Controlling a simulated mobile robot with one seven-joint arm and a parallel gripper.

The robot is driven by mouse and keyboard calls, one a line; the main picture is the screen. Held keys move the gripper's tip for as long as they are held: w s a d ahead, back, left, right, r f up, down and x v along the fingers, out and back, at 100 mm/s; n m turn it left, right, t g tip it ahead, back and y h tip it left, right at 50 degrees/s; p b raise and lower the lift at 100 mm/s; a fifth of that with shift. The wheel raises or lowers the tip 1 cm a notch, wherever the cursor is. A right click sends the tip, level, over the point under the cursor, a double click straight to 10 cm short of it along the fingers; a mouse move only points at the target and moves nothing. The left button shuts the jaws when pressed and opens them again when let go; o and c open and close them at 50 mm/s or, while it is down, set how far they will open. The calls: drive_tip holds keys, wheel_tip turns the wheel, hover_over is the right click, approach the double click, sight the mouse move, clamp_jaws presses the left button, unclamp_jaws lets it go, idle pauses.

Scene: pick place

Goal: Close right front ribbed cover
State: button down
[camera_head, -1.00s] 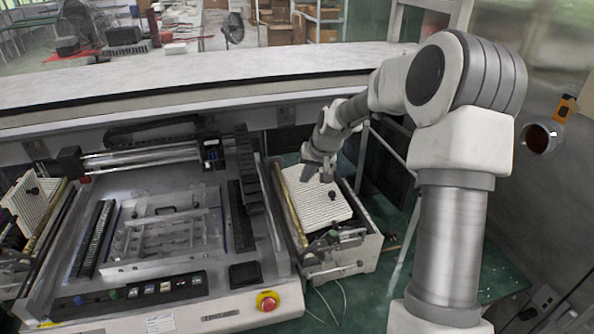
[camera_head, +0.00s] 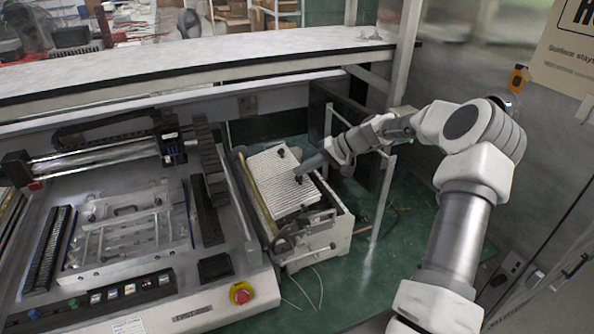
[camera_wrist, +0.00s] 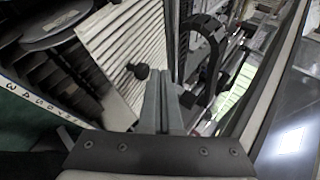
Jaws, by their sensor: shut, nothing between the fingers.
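The pale ribbed cover (camera_head: 272,188) sits tilted on the white box at the right side of the machine. It has a dark knob at its back edge and another near its right edge. It fills the upper left of the wrist view (camera_wrist: 118,45), with a black knob (camera_wrist: 138,71) close to my fingertips. My gripper (camera_wrist: 163,74) is shut and empty, with its fingers together. In the head view its tip (camera_head: 302,171) is at the cover's right edge beside the knob. I cannot tell whether it touches the cover.
The white box (camera_head: 340,236) stands on a green surface (camera_head: 375,272). The machine with a red button (camera_head: 241,292) lies to the left. A metal frame post (camera_head: 383,195) stands right of the box. A long pale ledge (camera_head: 180,62) runs behind.

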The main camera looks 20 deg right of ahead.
drive_tip(key=shift+d+f, duration=0.3)
drive_tip(key=shift+f, duration=0.2)
drive_tip(key=shift+s+d+f, duration=0.1)
drive_tip(key=r, duration=0.2)
drive_tip(key=a+r+p, duration=0.1)
drive_tip(key=r, duration=0.1)
drive_tip(key=shift+a, duration=0.1)
drive_tip(key=b+v, duration=0.1)
drive_tip(key=v, duration=0.9)
drive_tip(key=shift+f, duration=0.15)
